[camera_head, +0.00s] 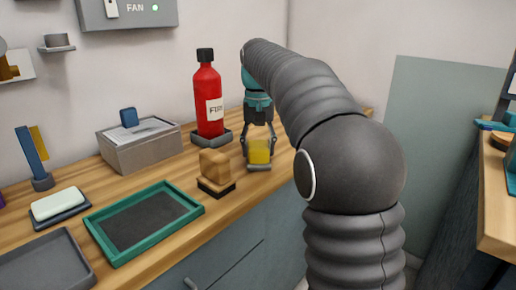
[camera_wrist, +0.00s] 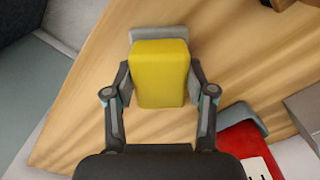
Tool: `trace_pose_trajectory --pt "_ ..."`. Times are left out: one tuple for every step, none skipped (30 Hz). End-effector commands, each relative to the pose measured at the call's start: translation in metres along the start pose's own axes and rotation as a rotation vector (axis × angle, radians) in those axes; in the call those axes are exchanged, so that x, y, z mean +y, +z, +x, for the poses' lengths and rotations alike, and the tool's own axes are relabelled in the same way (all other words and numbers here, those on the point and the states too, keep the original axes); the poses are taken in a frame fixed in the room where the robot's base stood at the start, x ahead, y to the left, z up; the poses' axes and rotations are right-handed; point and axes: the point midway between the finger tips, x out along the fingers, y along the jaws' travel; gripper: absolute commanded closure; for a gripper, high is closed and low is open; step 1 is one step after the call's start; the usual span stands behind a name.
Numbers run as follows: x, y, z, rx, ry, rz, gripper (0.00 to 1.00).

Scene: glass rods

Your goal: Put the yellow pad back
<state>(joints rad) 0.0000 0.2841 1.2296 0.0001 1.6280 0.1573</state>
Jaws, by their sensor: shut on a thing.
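The yellow pad (camera_head: 259,152) is a small block between the fingers of my gripper (camera_head: 259,146), close above the wooden counter. In the wrist view the yellow pad (camera_wrist: 160,72) fills the space between the fingers of my gripper (camera_wrist: 160,90), which are shut on its sides. A small grey holder (camera_head: 259,167) shows at the pad's lower edge. The grey holder also shows past the pad's far end in the wrist view (camera_wrist: 150,33). I cannot tell whether the pad rests on it or hangs just above it.
A red bottle (camera_head: 208,100) stands in a grey base (camera_head: 214,138) behind and left. A wooden block (camera_head: 215,165) on a dark base is close left. A green-rimmed tray (camera_head: 150,245), a grey box (camera_head: 140,155) and a soap-like bar (camera_head: 60,204) are farther left.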

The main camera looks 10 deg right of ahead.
Motion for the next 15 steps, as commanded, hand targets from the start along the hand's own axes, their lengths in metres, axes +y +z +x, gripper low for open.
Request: trace_pose_trajectory --pt "0.0001 0.0 -0.0006 0.001 0.0 0.0 0.77" --pt "0.0001 0.0 -0.0008 0.001 0.0 0.0 0.77" --pt "0.0001 0.0 -0.0008 0.001 0.0 0.0 0.77" --pt "0.0001 0.0001 -0.0008 0.001 0.0 0.0 0.77" --pt "0.0001 0.0001 -0.0008 0.0 0.0 0.0 0.77" --pt "0.0001 0.0001 -0.0003 0.0 0.0 0.0 0.77" --pt "0.0001 0.0001 0.0004 0.0 0.0 0.0 0.77" --pt "0.0001 0.0002 0.0013 0.0 0.0 0.0 0.77" --pt "0.0001 0.0002 0.0025 0.0 0.0 0.0 0.77" --pt "0.0002 0.0002 0.0022 0.0 0.0 0.0 0.4" --pt "0.0002 0.0002 0.002 0.0 0.0 0.0 0.32" --pt "0.0002 0.0002 0.0019 0.0 0.0 0.0 0.22" --pt "0.0002 0.0001 0.0019 0.0 0.0 0.0 0.2" --pt "0.0002 0.0002 0.0019 0.0 0.0 0.0 0.2" --pt "0.0002 0.0002 0.0019 0.0 0.0 0.0 0.2"
